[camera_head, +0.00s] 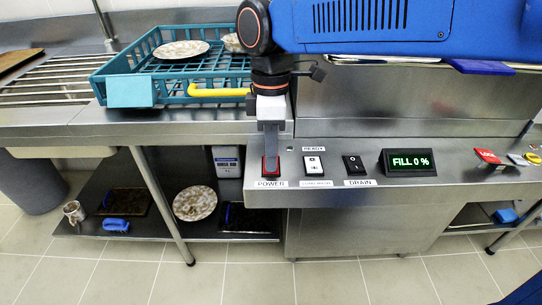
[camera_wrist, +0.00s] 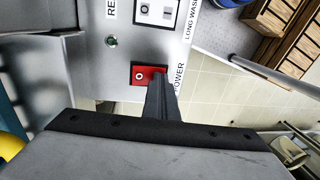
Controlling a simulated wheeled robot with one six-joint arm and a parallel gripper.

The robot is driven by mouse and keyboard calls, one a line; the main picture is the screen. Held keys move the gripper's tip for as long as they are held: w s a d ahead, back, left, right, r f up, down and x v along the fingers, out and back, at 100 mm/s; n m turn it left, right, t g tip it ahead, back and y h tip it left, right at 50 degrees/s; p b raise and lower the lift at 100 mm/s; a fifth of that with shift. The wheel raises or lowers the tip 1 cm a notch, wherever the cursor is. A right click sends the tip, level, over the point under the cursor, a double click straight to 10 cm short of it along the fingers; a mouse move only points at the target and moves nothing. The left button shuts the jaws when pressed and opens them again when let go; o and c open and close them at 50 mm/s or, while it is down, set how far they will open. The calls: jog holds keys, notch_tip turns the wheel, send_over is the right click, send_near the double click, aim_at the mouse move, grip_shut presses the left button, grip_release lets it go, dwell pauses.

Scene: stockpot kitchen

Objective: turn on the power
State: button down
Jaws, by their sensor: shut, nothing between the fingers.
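The red POWER switch (camera_head: 264,169) sits at the left end of the steel control panel (camera_head: 460,180), above its label. My gripper (camera_head: 270,157) points down at it, shut and empty, and hides part of the switch. In the wrist view the red switch (camera_wrist: 139,76) shows a circle mark on its uncovered side. The shut fingertips (camera_wrist: 158,78) overlap its other side. I cannot tell whether they touch or press it.
Right of POWER are a white switch (camera_head: 314,166), the black DRAIN switch (camera_head: 353,165) and a display (camera_head: 408,162) reading FILL 0 %. A teal rack (camera_head: 170,90) with plates stands at the left. A lower shelf (camera_head: 150,230) holds dishes and trays.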

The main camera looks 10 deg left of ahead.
jog(key=shift+w+a+r, duration=0.1)
jog(key=shift+w+r, duration=0.1)
jog(key=shift+w, duration=0.4)
notch_tip(320, 180, up, 14)
jog(key=s, duration=0.1)
jog(key=shift+s+d, duration=0.2)
jog(key=shift+s, duration=0.1)
dwell(0.5)
